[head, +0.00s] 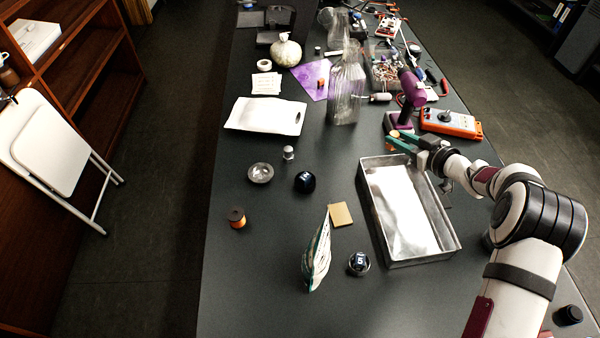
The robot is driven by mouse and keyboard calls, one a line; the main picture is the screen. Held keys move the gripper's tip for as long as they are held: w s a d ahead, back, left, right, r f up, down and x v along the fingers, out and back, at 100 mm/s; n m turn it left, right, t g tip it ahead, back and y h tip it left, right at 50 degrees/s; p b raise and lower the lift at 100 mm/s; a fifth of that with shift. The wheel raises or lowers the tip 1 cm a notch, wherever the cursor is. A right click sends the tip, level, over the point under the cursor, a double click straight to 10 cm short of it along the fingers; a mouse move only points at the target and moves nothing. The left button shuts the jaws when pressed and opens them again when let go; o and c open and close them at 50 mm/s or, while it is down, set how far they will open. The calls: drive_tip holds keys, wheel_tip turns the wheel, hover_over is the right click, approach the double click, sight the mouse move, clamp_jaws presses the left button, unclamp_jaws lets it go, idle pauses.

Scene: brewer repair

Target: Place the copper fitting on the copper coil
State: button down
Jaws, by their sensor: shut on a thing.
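My gripper (398,139), with teal fingers, is above the far end of the metal tray, beside the purple drill-like tool. It is shut on a small orange-copper piece, which looks like the copper fitting (394,134); the fingers partly hide it. An orange spool-like coil with a dark top (237,218) stands upright at the left of the table, well apart from my gripper. I cannot tell for sure that it is the copper coil. A small orange piece (321,83) also sits on the purple sheet.
The open metal tray (452,247) lies below my gripper. The purple tool (412,88), an orange meter (450,122) and a clear glass bottle (346,92) stand close by. Black round objects (305,182) and a pouch (317,255) are mid-table. The front left is clear.

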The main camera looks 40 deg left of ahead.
drive_tip(key=s+a+r+n+g, duration=0.1)
drive_tip(key=s+a+r, duration=0.2)
drive_tip(key=s+a, duration=0.75)
drive_tip(key=g, duration=0.1)
hover_over(239, 219)
drive_tip(key=shift+n+y, duration=0.3)
wheel_tip(239, 219, down, 9)
drive_tip(key=shift+f, duration=0.2)
